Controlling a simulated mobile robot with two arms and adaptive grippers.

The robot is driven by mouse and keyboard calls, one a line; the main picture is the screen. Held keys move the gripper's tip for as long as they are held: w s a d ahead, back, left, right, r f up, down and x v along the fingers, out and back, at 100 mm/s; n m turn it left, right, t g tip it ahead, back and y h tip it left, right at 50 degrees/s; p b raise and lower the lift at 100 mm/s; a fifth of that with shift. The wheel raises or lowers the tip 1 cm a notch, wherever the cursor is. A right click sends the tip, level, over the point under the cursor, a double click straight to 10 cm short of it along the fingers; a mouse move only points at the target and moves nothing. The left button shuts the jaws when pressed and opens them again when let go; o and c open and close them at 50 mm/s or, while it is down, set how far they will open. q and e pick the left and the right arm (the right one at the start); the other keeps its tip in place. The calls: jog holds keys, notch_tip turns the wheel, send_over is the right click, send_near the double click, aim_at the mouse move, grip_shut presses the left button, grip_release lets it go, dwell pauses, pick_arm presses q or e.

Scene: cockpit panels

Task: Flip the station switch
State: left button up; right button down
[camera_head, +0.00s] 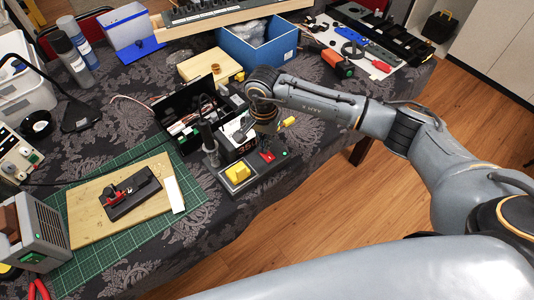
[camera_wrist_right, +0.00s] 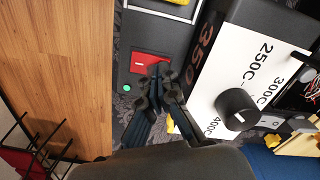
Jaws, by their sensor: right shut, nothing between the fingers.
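The soldering station (camera_head: 258,182) is a dark unit near the table's right edge, with a red switch (camera_head: 267,156) on its base. In the right wrist view the red switch (camera_wrist_right: 146,63) sits in a dark strip beside a small green light (camera_wrist_right: 126,88). My right gripper (camera_wrist_right: 160,73) is shut and empty, its fingertips at the switch's right edge; I cannot tell whether they touch it. In the head view my right gripper (camera_head: 246,128) is over the station, its fingers partly hidden. My left gripper is not in view.
The station's white dial face (camera_wrist_right: 222,85) with a black knob (camera_wrist_right: 237,108) stands close to the right gripper. A yellow sponge (camera_head: 237,172) lies on the base. An open black case (camera_head: 185,105) and a blue box (camera_head: 258,45) are nearby. Wooden floor lies beyond the table edge.

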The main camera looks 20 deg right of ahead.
jog(key=shift+f, duration=0.3)
jog(key=shift+r, duration=0.1)
jog(key=shift+r+p, duration=1.35)
jog(key=shift+r, duration=2.15)
